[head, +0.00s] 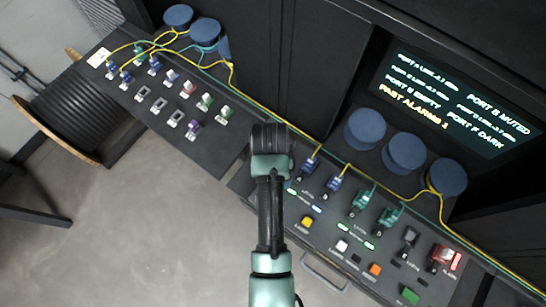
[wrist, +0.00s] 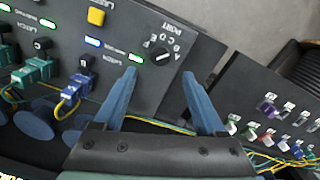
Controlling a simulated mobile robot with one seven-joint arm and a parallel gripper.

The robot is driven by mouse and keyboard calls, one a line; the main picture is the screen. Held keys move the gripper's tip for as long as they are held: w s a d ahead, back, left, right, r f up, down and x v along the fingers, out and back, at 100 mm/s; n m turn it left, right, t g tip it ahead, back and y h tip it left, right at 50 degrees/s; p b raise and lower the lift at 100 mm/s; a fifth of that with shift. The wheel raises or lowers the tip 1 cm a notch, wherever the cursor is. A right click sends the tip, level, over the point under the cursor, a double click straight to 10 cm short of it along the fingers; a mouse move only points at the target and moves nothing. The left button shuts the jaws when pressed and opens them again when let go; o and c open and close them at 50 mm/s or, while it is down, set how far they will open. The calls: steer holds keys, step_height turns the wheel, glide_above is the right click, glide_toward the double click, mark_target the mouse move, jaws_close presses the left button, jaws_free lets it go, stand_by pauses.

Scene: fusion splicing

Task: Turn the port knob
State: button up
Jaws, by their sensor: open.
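The port knob (wrist: 162,58) is a small dark round knob with a light pointer mark. It sits on the dark panel (wrist: 150,98) in the wrist view, with the word PORT and a ring of letters around it. My gripper (wrist: 160,76) is open and empty. Its two blue fingers are apart, and in this view the knob lies between and just past their tips. I see no contact with it, but the height of the tips above the panel is hard to judge. In the head view my gripper (head: 270,140) is over the panel's left end and the knob is hidden.
The panel carries blue and green plugs (head: 361,200), a yellow button (head: 306,221) and a red part (head: 440,257). Yellow cables run behind. Blue round spools (head: 404,152) and a lit screen (head: 455,105) stand at the back. A second panel (head: 150,90) with connectors is at left.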

steer(key=shift+a+r+b, duration=0.1)
steer(key=shift+r+b, duration=0.25)
steer(key=shift+r, duration=2.15)
